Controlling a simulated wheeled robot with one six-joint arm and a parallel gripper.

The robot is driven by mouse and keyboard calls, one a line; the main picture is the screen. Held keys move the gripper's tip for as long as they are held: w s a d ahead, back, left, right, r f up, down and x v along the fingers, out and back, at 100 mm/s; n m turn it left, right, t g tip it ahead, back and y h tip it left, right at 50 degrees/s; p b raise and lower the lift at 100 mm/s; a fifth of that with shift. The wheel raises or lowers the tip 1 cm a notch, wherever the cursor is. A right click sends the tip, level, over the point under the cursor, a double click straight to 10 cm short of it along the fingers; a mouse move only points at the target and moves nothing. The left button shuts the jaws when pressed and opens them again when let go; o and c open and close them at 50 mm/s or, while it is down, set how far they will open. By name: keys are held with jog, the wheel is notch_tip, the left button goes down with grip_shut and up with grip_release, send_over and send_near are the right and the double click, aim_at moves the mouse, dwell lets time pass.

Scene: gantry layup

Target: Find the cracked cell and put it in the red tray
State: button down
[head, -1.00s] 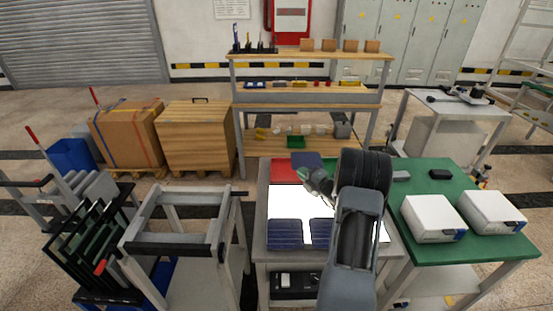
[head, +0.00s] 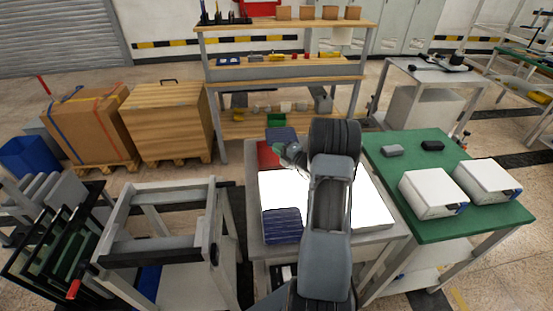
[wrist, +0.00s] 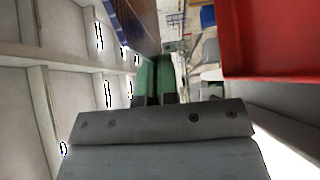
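A dark blue cell (head: 281,134) is at the tips of my gripper (head: 284,147), held above the table's back edge in the head view. In the wrist view the green fingers (wrist: 155,82) are close together, with the cell (wrist: 134,22) beyond them, upper left. The red tray (head: 266,153) lies at the table's back left, partly hidden by my gripper. Its red rim (wrist: 275,72) fills the upper right of the wrist view. Another blue cell (head: 282,226) lies on the lit white panel (head: 283,190). My arm hides the panel's middle. No crack can be made out at this size.
A green table (head: 450,170) with two white boxes (head: 432,192) stands on the right. A wooden shelf bench (head: 285,75) stands behind. A grey frame stand (head: 160,225) and racks are on the left, with wooden crates (head: 168,120) behind them.

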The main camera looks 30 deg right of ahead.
notch_tip(320, 180, down, 2)
jog(key=shift+b, duration=0.55)
jog(key=c, duration=1.8)
grip_release()
jog(key=o, duration=0.5)
jog(key=shift+s, duration=0.15)
jog(key=v, duration=1.3)
jog(key=shift+s+d+b, duration=0.15)
jog(key=shift+s+b, duration=0.1)
jog(key=shift+b, duration=0.1)
